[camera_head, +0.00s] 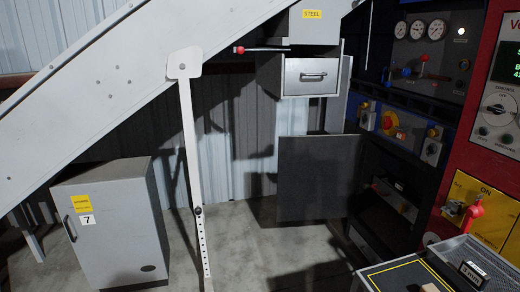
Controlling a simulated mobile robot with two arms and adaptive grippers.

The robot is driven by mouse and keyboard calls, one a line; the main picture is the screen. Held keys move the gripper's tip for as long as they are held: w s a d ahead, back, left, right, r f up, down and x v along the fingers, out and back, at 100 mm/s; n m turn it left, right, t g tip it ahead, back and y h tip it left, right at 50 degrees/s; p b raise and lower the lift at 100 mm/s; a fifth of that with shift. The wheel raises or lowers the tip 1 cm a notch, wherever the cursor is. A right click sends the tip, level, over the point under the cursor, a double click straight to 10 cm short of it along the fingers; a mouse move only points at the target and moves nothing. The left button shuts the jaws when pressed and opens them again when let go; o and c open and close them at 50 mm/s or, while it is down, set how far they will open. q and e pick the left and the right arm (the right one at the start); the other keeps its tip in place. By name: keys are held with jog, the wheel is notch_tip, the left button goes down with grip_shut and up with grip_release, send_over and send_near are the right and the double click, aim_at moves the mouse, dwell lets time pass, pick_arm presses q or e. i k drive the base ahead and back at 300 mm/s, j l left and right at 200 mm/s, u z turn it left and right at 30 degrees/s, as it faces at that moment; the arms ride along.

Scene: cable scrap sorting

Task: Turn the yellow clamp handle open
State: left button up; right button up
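No part is clearly marked as the yellow clamp handle. Smaller yellow knobs sit on the grey boxes of the dark machine, one at the right (434,132) and one farther left (364,106). A yellow and red rotary switch (389,122) is between them. I cannot tell whether any of these is a clamp. Neither of my grippers shows in the view.
A grey cabinet (120,225) marked 7 stands at the lower left. A sloping grey chute (110,75) crosses above it, with a white post (191,170). A drawer (311,77) hangs under the STEEL box. A yellow-lined tray (405,278) is at the lower right. The middle floor is clear.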

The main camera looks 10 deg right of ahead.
aim_at(402, 209)
jog(key=i+z, duration=0.8)
jog(key=i+j+z, duration=0.1)
jog(key=i+z, duration=0.2)
jog(key=z, duration=0.15)
jog(key=i+j+z, duration=0.65)
jog(key=z, duration=0.15)
jog(key=j+z, duration=0.2)
jog(key=z, duration=0.2)
jog(key=i+j+z, duration=0.1)
jog(key=z, duration=0.25)
jog(key=j+z, duration=0.5)
jog(key=z, duration=0.3)
jog(key=j, duration=0.9)
jog(key=i+z, duration=0.05)
jog(key=i, duration=0.05)
